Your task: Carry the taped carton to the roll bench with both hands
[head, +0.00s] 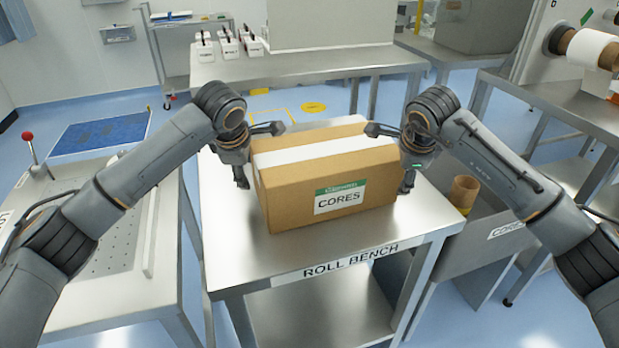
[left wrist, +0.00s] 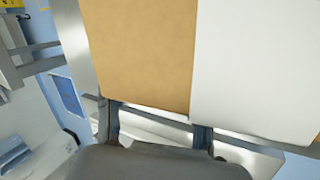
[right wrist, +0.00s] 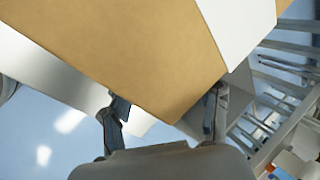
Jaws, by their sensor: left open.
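The taped carton (head: 300,190) is brown with a white tape strip along its top and a "CORES" label on its front. It sits upright, slightly turned, on the steel roll bench (head: 290,254), which bears a "ROLL BENCH" label on its front edge. My left gripper (head: 258,157) is open at the carton's left end, its fingers spread. My right gripper (head: 390,158) is open at the right end, fingers also spread. The carton's top fills much of the left wrist view (left wrist: 140,50) and right wrist view (right wrist: 140,50). Finger contact with the carton is unclear.
A perforated steel table (head: 110,250) with a red-knobbed lever stands left. At right are a grey bin (head: 500,240) with a brown core (head: 465,190) and a bench with a white roll (head: 592,48). Another steel table (head: 300,66) stands behind. Bare bench shows before the carton.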

